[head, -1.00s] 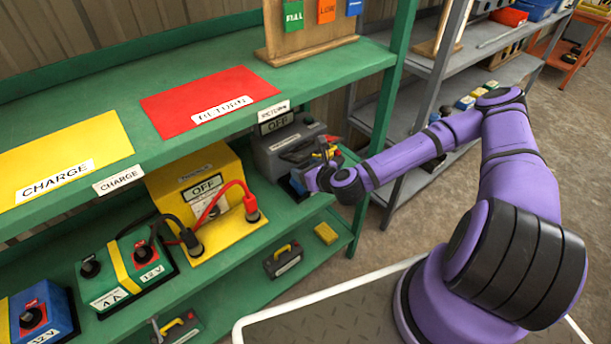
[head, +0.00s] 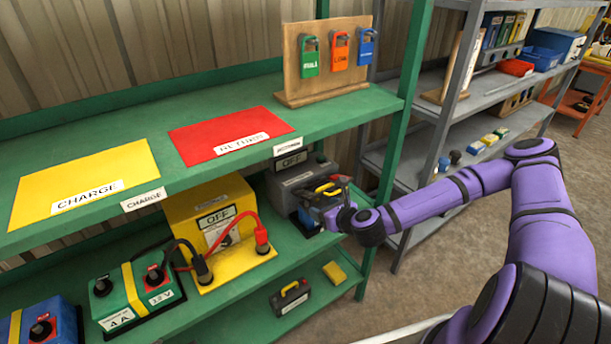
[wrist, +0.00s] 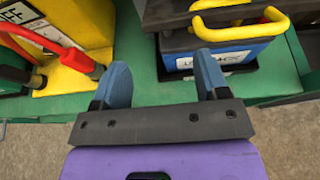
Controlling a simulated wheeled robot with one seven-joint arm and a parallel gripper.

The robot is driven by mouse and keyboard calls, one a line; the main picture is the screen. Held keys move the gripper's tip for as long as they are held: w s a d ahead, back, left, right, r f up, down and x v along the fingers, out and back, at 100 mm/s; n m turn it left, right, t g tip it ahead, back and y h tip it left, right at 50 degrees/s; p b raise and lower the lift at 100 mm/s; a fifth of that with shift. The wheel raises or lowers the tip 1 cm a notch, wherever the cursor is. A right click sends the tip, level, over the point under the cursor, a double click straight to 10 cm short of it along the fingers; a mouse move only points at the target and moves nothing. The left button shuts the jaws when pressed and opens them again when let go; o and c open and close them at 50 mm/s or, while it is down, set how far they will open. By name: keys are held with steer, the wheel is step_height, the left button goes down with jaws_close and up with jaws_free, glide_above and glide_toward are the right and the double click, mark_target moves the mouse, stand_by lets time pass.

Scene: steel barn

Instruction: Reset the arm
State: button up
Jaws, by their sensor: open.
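My purple arm (head: 480,183) reaches left from the right side of the head view toward the green shelf. My gripper (wrist: 165,82) is open in the wrist view, its two blue fingers apart with nothing between them. In the head view the gripper end (head: 335,212) is at the front of the middle shelf, partly hidden by my own wrist. In the wrist view a blue battery with a yellow handle (wrist: 232,55) stands just beyond the right finger. I cannot tell whether they touch.
A yellow box marked OFF (head: 215,222) with red and black leads stands left of my gripper. A grey box marked OFF (head: 290,180) is behind it. Open floor (head: 440,275) lies to the right.

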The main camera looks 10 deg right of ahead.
steer(key=s+d+r+n+g+h, duration=0.2)
steer(key=s+r+n+g, duration=0.15)
steer(key=r+n, duration=0.55)
steer(key=s+d+r+n+g+h, duration=0.1)
steer(key=s+d+r+n+g, duration=0.2)
steer(key=r+n, duration=0.55)
steer(key=s+d+r+n+g+h, duration=0.2)
steer(key=s+r+n, duration=0.2)
steer(key=r+n, duration=0.45)
steer(key=s+r+n+t, duration=0.1)
steer(key=s+r+n, duration=0.4)
steer(key=s+r, duration=1.3)
steer(key=shift+s+d+n, duration=0.4)
steer(key=shift+s+d, duration=0.05)
steer(key=shift+s, duration=0.8)
